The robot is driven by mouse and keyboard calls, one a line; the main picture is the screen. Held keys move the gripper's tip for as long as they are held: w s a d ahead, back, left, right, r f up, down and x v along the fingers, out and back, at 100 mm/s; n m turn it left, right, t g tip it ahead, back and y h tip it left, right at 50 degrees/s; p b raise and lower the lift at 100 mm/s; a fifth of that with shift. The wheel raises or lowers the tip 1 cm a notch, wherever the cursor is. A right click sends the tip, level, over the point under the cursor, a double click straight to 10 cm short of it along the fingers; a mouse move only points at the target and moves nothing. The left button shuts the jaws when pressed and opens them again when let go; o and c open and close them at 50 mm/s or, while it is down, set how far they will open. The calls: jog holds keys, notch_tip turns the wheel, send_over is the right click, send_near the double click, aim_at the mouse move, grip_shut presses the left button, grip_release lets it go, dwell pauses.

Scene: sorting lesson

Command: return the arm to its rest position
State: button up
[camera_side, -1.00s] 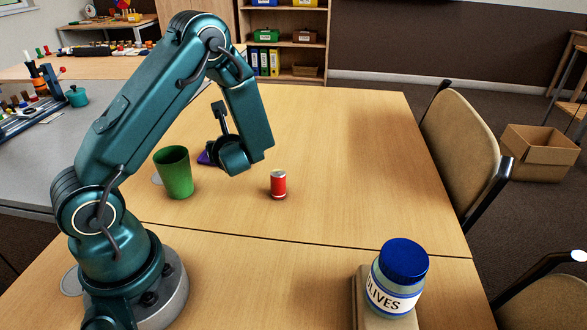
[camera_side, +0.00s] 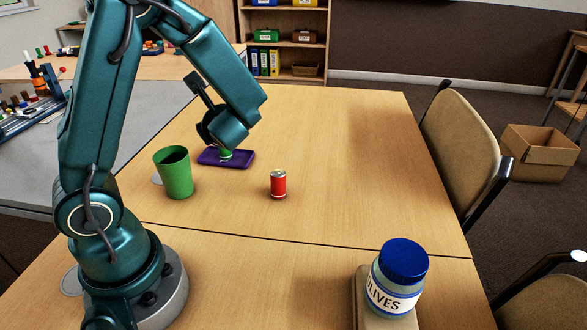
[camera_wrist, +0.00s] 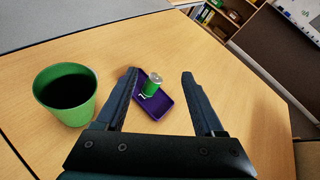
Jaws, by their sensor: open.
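My gripper (camera_wrist: 160,80) is open and empty in the wrist view, its two dark fingers apart. In the side view the end of my arm is raised above the table, over a purple tray (camera_side: 243,159), and my fingers are hidden there. The tray lies flat on the table. A green can (camera_wrist: 152,84) is on the tray, seen between my fingers in the wrist view; in the side view the green can (camera_side: 225,155) is partly hidden by my wrist.
A green cup (camera_side: 174,175) stands left of the tray. A red can (camera_side: 278,186) stands upright to its right. An olive jar (camera_side: 398,277) with a blue lid is at the front right. The table's right half (camera_side: 350,150) is mostly clear. A chair (camera_side: 462,150) is beyond its right edge.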

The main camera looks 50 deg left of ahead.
jog(key=s+d+r+n+g+h, duration=0.1)
jog(key=s+d+r+n+h, duration=0.1)
jog(key=s+d+n+h, duration=0.5)
jog(key=s+d+r+n+t+h, duration=0.1)
jog(key=d+n+h, duration=0.4)
jog(key=d+n, duration=0.5)
jog(key=s+d+t, duration=0.1)
jog(key=d, duration=0.4)
jog(key=shift+t+h, duration=0.3)
